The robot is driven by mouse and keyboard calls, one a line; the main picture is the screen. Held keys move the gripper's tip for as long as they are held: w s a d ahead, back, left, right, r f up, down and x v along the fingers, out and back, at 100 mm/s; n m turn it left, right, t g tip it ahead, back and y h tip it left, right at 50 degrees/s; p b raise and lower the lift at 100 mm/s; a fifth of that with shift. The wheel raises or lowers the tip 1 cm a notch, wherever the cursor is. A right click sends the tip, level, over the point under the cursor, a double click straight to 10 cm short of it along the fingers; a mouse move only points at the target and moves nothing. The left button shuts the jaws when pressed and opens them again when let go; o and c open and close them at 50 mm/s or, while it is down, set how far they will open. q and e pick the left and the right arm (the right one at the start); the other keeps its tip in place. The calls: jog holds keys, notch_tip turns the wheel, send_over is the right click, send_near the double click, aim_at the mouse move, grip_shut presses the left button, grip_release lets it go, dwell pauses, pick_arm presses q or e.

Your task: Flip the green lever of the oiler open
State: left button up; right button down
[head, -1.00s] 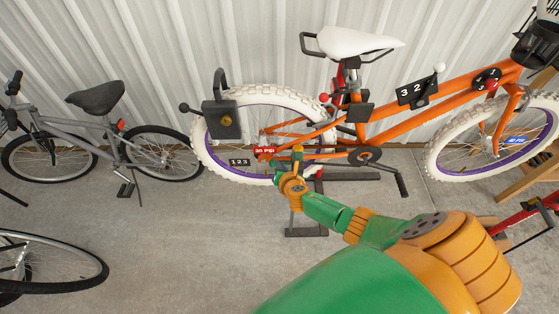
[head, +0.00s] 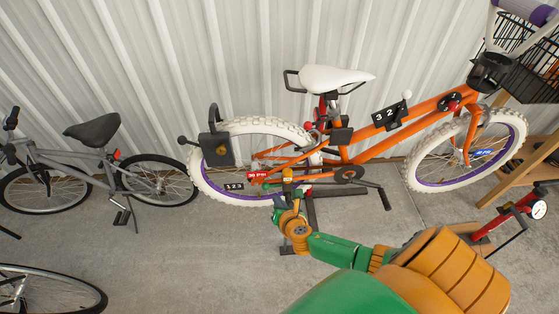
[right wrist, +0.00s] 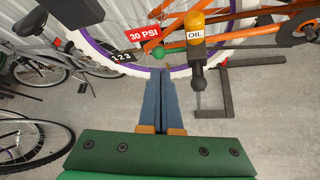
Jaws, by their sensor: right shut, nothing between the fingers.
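The oiler (right wrist: 195,28) is an orange-yellow bottle marked OIL, with a dark lower part, mounted beside the rear wheel of the orange bicycle (head: 395,122). It also shows small in the head view (head: 287,175). Its green lever (right wrist: 158,52) points left from the bottle and ends in a round green knob. My right gripper (right wrist: 163,72) is shut and empty. In the right wrist view its blue fingertips lie just below the green knob; whether they touch it, I cannot tell. In the head view the gripper (head: 278,196) is below the rear hub. My left gripper is out of view.
A red 30 PSI tag (right wrist: 146,33) and a black 123 plate (right wrist: 123,57) hang left of the lever. A black padlock-like box (head: 216,149) is at the rear wheel. A grey bicycle (head: 90,160) stands left.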

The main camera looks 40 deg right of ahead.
jog(key=v, duration=0.3)
jog(key=shift+a+r, duration=0.1)
jog(key=shift+a, duration=0.15)
jog(key=shift+w+d, duration=0.1)
